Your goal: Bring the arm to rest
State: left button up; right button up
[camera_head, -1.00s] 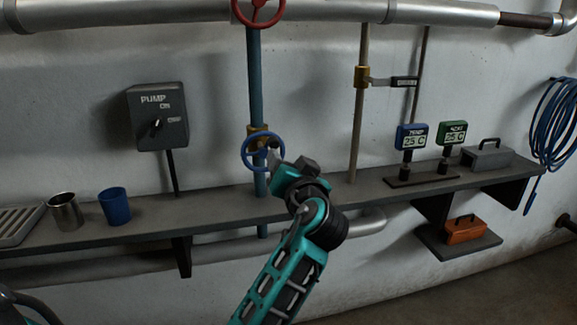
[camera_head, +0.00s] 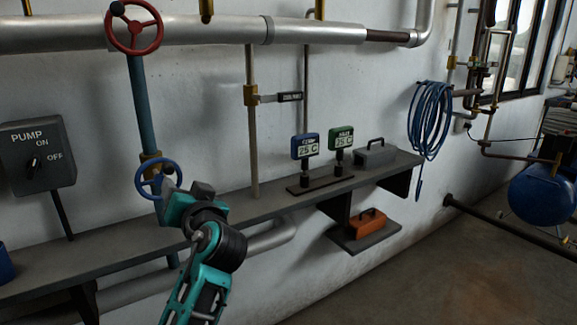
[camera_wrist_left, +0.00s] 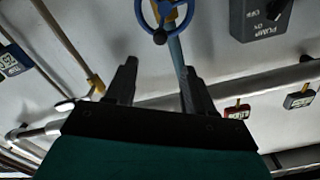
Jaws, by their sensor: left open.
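My left arm reaches up from the bottom of the head view, and its teal and black left gripper (camera_head: 184,190) is in front of the wall shelf, beside the blue valve wheel (camera_head: 158,178). In the left wrist view the two dark fingers (camera_wrist_left: 156,80) stand apart with nothing between them. The blue wheel (camera_wrist_left: 160,14) shows beyond the fingertips there, clear of them. In the head view the gripper overlaps the wheel's lower right edge. My right gripper is not in view.
The shelf (camera_head: 115,245) runs along the wall below the gripper. A pump switch box (camera_head: 35,155) is at left, with a red valve wheel (camera_head: 134,27) above. Two gauges, a grey toolbox (camera_head: 375,154) and an orange box (camera_head: 368,222) are at right. Floor is open at lower right.

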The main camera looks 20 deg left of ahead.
pick_arm(q)
jog(key=s+d+f+m+h+p, duration=0.1)
jog(key=s+d+f+m+h, duration=0.15)
jog(key=f, duration=0.45)
jog(key=s+d+f+m+h+p, duration=0.1)
jog(key=s+d+f+m+h, duration=0.1)
jog(key=d+f+h, duration=0.35)
jog(key=s+d+f+m+h+p, duration=0.1)
jog(key=s+f+m+h, duration=0.15)
jog(key=f, duration=0.65)
jog(key=s+d+f+h, duration=0.2)
jog(key=s+d+f, duration=0.1)
jog(key=s, duration=0.4)
jog(key=s+d+f+g+h+p, duration=0.1)
jog(key=s+d+f+h, duration=0.2)
jog(key=s+f, duration=0.3)
jog(key=shift+s+d+f, duration=0.15)
jog(key=shift+s+d, duration=0.25)
jog(key=shift+s, duration=0.6)
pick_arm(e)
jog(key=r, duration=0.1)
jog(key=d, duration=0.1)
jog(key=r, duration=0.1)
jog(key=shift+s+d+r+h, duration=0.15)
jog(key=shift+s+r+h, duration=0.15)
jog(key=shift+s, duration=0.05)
